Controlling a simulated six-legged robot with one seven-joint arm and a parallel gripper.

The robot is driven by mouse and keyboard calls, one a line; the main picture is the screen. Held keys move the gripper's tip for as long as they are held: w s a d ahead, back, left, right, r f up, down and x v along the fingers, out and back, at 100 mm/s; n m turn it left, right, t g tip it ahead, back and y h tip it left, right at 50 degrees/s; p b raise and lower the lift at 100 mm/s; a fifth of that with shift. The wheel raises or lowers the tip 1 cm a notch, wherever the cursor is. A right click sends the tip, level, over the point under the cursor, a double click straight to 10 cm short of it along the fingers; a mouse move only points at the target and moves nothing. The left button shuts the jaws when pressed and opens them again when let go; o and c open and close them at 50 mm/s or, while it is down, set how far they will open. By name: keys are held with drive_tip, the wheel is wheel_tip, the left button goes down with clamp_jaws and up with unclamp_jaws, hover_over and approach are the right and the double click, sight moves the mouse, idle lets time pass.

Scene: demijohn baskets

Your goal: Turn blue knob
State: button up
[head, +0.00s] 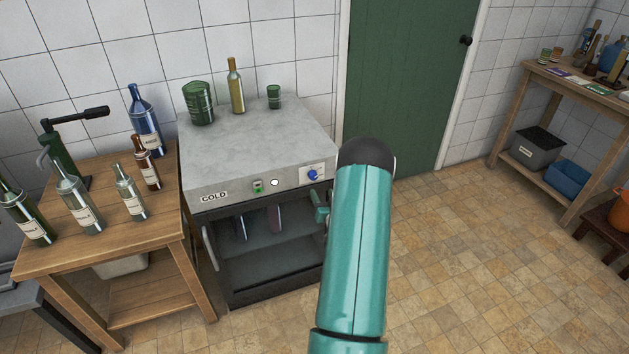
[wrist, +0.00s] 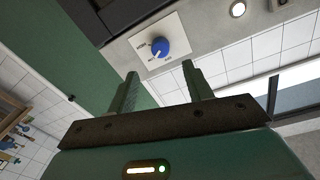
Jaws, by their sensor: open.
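The blue knob (head: 312,174) sits on a white dial plate at the right end of the grey front panel of the cold cabinet (head: 258,155). In the wrist view the blue knob (wrist: 160,47) shows a pale pointer mark on its face, and the plate has small lettering too blurred to read. My gripper (wrist: 157,80) is open and empty, its two fingers apart, with the knob seen beyond the fingertips. No contact with the knob shows. In the head view my teal arm hides most of my gripper; a green part of it (head: 321,206) shows just below the knob.
A green button and a white round light sit left of the knob. A bottle (head: 236,86) and green containers stand on the cabinet top. A wooden table (head: 95,240) with several bottles is at left.

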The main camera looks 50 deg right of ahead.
sight(314, 178)
drive_tip(key=x, duration=0.8)
drive_tip(key=shift+w+d, duration=0.15)
drive_tip(key=shift+w, duration=0.05)
drive_tip(key=shift+c, duration=0.4)
drive_tip(key=c, duration=0.9)
drive_tip(key=shift+n, duration=0.3)
drive_tip(key=n, duration=1.1)
drive_tip(key=shift+f+n+t, duration=0.1)
drive_tip(key=shift+n+t, duration=0.2)
drive_tip(key=shift+t, duration=0.1)
drive_tip(key=shift+s, duration=0.1)
